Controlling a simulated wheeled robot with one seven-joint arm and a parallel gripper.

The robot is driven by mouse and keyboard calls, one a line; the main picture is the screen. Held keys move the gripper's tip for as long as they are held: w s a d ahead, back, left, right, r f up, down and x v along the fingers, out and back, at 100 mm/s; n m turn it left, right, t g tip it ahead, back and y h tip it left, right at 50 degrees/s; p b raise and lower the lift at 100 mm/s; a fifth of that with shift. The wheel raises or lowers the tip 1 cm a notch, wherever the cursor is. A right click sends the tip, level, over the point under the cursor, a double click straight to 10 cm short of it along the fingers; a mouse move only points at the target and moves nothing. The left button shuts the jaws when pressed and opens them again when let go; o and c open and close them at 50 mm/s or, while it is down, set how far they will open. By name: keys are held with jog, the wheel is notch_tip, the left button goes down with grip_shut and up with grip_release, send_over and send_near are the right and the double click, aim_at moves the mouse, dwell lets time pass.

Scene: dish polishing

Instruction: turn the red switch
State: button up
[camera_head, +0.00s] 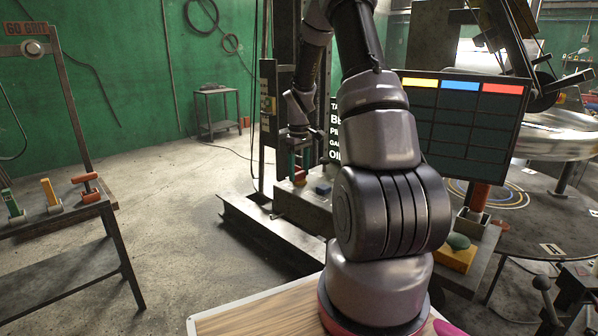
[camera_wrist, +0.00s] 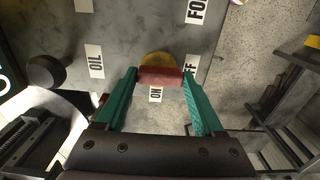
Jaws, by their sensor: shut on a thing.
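The red switch (camera_wrist: 160,78) is a short red bar in front of a round yellow piece (camera_wrist: 156,59) on a grey panel. In the wrist view, my gripper (camera_wrist: 159,74) has its green fingers on either side of the red bar, shut on it at the tips. An "ON" label (camera_wrist: 155,94) shows between the fingers, and an "OFF" label (camera_wrist: 191,63) is partly hidden by the right fingertip.
A dark round knob (camera_wrist: 46,72) stands left of the "OIL" label (camera_wrist: 96,61). A screen (camera_head: 465,120) stands at right. A bench with coloured handles (camera_head: 50,195) stands at left, with open floor between.

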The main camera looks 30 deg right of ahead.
jog(key=o, duration=1.4)
notch_tip(320, 180, up, 11)
jog(key=shift+f, duration=0.1)
